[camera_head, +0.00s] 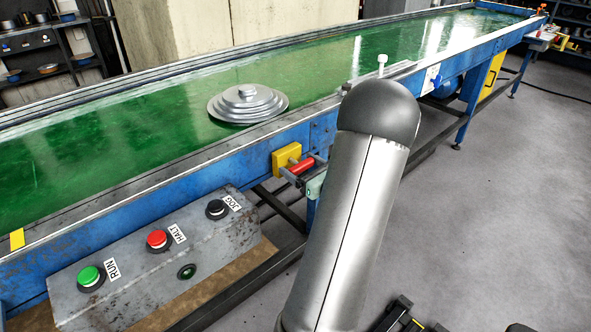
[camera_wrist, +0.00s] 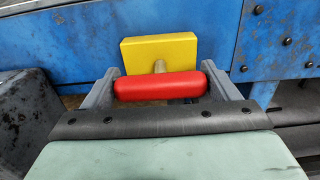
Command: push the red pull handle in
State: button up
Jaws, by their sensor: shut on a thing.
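The red pull handle (camera_wrist: 160,86) is a red bar on a short pale rod that comes out of a yellow plate (camera_wrist: 158,52) on the blue conveyor side. A gap with the rod in it shows between bar and plate. In the head view the handle (camera_head: 301,166) sits beside the yellow plate (camera_head: 286,157), partly behind my gripper. My gripper (camera_wrist: 163,78) is shut on the handle, one grey finger at each end of the bar. In the head view my gripper (camera_head: 304,170) is largely hidden by my arm.
A control box (camera_head: 158,255) with green, red and black buttons stands left of the handle. Stacked grey discs (camera_head: 247,105) lie on the green belt (camera_head: 90,140). A blue leg (camera_head: 473,92) and dark frame bars are below the belt. Grey floor (camera_head: 480,220) is open to the right.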

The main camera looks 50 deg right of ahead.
jog(key=o, duration=1.3)
jog(key=shift+w, duration=0.2)
jog(key=v, duration=1.7)
jog(key=shift+s, duration=0.3)
